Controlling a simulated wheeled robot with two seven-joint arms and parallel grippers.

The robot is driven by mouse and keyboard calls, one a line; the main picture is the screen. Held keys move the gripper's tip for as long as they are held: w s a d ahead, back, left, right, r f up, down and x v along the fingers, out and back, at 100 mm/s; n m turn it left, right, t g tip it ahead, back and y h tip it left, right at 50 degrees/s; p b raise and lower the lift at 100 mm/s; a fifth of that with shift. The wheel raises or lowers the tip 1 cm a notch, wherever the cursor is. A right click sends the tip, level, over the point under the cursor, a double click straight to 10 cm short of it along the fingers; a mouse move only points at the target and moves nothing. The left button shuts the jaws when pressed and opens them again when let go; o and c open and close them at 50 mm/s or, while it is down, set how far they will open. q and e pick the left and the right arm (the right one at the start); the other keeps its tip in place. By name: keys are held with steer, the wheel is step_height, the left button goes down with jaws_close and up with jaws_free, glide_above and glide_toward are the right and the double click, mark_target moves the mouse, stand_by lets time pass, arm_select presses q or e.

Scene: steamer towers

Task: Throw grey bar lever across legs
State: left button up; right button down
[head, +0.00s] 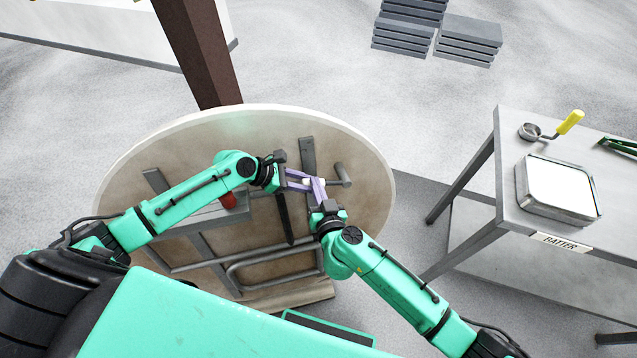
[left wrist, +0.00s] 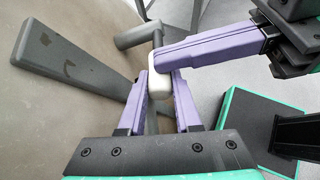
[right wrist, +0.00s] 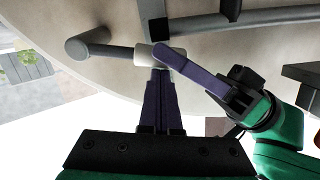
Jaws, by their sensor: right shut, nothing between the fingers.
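The grey bar lever (head: 343,174) stands at the right of the tabletop's underside, with a stubby end and a thin rod. A white sleeve on it shows in the left wrist view (left wrist: 159,84) and the right wrist view (right wrist: 147,55). My left gripper (head: 305,181) has its purple fingers closely either side of this sleeve. My right gripper (head: 318,186) is shut and empty, its tips at the sleeve beside the left fingers. Folded tubular legs (head: 262,257) lie across the lower underside. The lever's far end is partly hidden by the grippers.
The round tabletop (head: 125,165) has its underside facing me, with flat grey brackets (head: 308,152) and a dark bar (head: 285,218). A brown post (head: 200,50) rises behind. At right, a table (head: 510,215) holds a metal tray (head: 556,218) and a yellow-handled ladle (head: 570,122).

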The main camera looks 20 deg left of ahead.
arm_select(q)
steer(key=o, duration=0.4)
steer(key=shift+d+r, duration=0.1)
steer(key=shift+d, duration=0.05)
arm_select(e)
steer(key=shift+s+f, duration=0.15)
steer(key=shift+f, duration=0.3)
steer(key=shift+r, duration=0.1)
